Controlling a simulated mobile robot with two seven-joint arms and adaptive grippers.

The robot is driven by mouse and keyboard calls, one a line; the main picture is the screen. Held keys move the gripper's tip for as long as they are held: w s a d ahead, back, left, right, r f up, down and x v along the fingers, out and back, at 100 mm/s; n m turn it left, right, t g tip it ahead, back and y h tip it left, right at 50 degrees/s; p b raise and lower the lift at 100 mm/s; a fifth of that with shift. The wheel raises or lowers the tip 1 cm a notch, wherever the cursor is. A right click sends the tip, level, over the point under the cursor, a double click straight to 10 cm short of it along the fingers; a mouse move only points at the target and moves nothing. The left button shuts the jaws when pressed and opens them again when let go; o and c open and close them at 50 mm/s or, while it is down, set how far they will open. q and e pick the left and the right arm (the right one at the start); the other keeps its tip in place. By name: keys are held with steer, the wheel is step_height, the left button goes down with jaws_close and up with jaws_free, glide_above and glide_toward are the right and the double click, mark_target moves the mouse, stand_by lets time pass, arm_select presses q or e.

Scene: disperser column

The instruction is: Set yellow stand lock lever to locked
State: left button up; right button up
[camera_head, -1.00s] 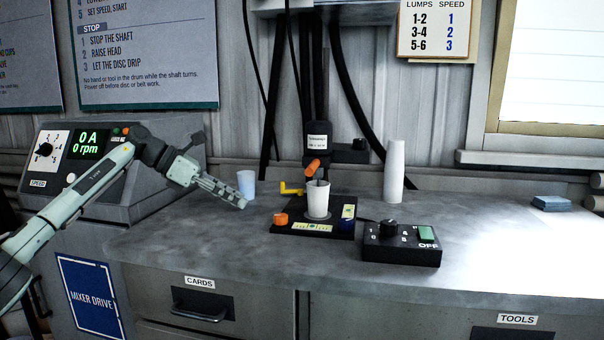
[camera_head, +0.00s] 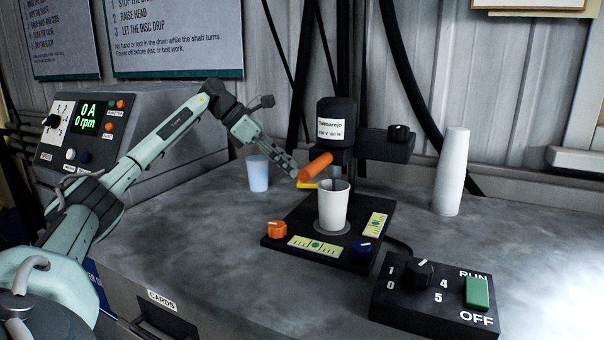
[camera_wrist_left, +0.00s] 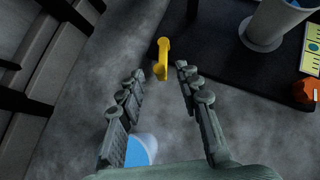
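The yellow stand lock lever (camera_head: 307,185) shows in the head view at the back left of the small black stand base (camera_head: 290,238), partly covered by the orange handle (camera_head: 315,167). In the left wrist view the yellow lever (camera_wrist_left: 162,58) is a short bent bar beside the dark base. My left gripper (camera_head: 291,170) is just left of the lever in the head view. In the left wrist view its fingers (camera_wrist_left: 158,76) are open and empty, with the lever ahead between their tips, apparently untouched. My right gripper is not in view.
A white cup (camera_head: 333,207) stands on the base under the mixer head (camera_head: 336,122). A blue cup (camera_head: 257,174) is close to my left gripper. An orange knob (camera_head: 276,229) and a blue knob (camera_head: 359,249) sit on the base. A control box (camera_head: 433,300) is at front right.

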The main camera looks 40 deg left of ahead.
arm_select(q)
steer(key=shift+x, duration=2)
steer(key=shift+a, duration=0.1)
jaws_close()
